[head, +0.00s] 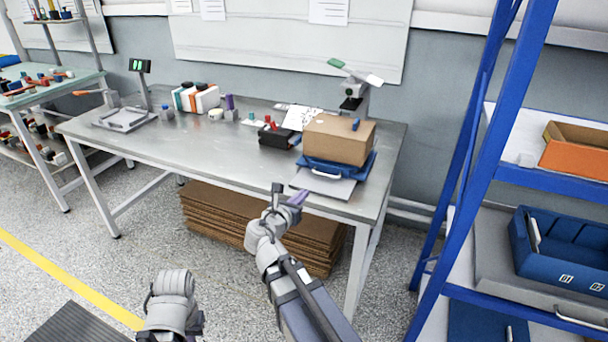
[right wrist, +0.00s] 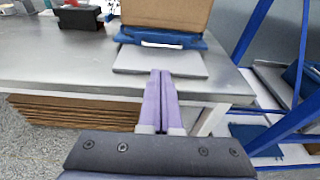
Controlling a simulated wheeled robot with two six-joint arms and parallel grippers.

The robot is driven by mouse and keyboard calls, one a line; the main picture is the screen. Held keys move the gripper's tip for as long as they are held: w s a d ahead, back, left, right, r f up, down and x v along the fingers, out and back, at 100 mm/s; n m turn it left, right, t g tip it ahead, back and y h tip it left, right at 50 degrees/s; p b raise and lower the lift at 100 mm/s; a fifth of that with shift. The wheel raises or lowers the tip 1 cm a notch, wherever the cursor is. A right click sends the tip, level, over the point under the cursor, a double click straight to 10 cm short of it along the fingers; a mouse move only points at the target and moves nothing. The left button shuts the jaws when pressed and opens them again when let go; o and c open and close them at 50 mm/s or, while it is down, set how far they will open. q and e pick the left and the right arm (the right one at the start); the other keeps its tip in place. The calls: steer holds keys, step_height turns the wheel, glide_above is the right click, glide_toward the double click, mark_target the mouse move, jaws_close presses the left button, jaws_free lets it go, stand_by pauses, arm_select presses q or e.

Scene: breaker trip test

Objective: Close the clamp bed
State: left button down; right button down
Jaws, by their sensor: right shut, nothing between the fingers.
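The clamp bed appears to be the blue tray-like part (head: 352,175) with a white handle (head: 325,174) on its front, above a flat grey plate (head: 322,186) at the right end of the metal table. A tan box (head: 340,138) sits on the blue part. The right wrist view also shows the blue part (right wrist: 190,40), the handle (right wrist: 162,44) and the plate (right wrist: 190,63). My right gripper (head: 300,196) is shut and empty, its purple fingers (right wrist: 160,85) pointing at the plate's front edge. Contact cannot be told. My left gripper's fingers are out of sight.
A blue shelf rack (head: 480,140) rises on the right. Flat cardboard (head: 235,215) is stacked under the table (head: 215,150). The table's front middle is clear.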

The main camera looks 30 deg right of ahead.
mark_target(323, 175)
steer(key=b+x, duration=0.3)
steer(key=x, duration=1.1)
steer(key=shift+s+d, duration=0.1)
steer(key=r+x, duration=0.1)
steer(key=x, duration=0.3)
steer(key=r+x, duration=0.1)
steer(key=x, duration=0.8)
steer(key=shift+w+d+r, duration=0.3)
steer(key=shift+w+d, duration=0.05)
steer(key=shift+w, duration=0.2)
steer(key=shift+d+r, duration=0.1)
steer(key=shift+d, duration=0.05)
steer(key=shift+w, duration=0.1)
steer(key=shift+r, duration=0.1)
steer(key=p+v, duration=0.1)
steer(key=v, duration=0.6)
steer(key=p+v, duration=0.2)
steer(key=v, duration=0.5)
steer(key=shift+s+a, duration=0.2)
steer(key=shift+a, duration=0.05)
